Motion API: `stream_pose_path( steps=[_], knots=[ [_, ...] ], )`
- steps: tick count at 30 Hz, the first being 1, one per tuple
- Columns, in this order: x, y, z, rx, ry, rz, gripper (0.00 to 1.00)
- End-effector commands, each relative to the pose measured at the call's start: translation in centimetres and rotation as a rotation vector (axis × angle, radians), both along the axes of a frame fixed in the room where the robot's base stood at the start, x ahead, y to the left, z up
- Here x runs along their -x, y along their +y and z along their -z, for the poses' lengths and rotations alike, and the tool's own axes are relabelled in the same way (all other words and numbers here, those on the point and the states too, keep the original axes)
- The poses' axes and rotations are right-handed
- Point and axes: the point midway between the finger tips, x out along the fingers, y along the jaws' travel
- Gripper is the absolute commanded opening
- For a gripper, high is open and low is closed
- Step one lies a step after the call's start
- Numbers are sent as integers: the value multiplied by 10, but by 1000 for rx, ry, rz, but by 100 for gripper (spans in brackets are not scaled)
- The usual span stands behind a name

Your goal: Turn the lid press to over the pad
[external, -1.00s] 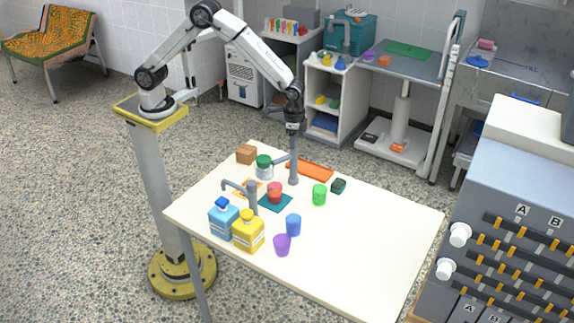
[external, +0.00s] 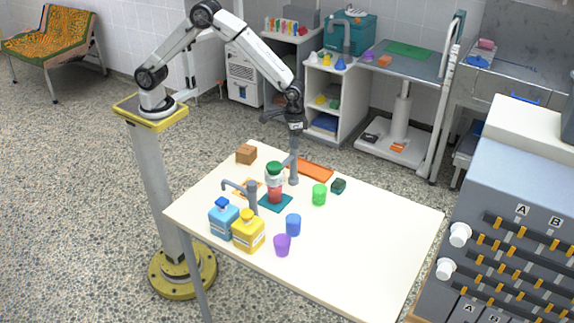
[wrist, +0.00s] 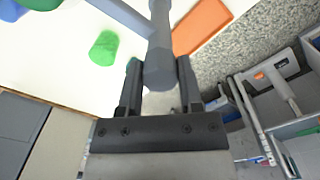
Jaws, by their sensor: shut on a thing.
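The lid press has a grey upright post (external: 293,174) near the back of the white table, with a side arm carrying a green-topped pale head (external: 274,169). My gripper (external: 294,132) is above the post and shut on its grey top, which also shows between the fingers in the wrist view (wrist: 158,75). The teal pad (external: 284,203) lies in front of the post, with a red item (external: 275,195) on it. In the external view the head appears above the red item. The gap between them is hard to tell.
A second grey post (external: 253,199) with a side arm stands left of the pad. A blue bottle (external: 223,221) and yellow bottle (external: 248,234) are in front. Green (external: 319,194), blue (external: 293,225) and purple (external: 282,245) cups stand nearby. An orange tray (external: 311,170) lies behind; the table's right is clear.

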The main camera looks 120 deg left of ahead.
Motion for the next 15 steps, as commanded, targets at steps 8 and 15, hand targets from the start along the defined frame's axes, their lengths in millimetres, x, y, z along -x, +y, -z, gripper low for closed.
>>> stream_pose_path(
  steps=[8, 15],
  knots=[
    [-1, 0, -1, 0, -3, -3, 82],
    [0, 0, 0, 0, -1, -1, 82]
  ],
)
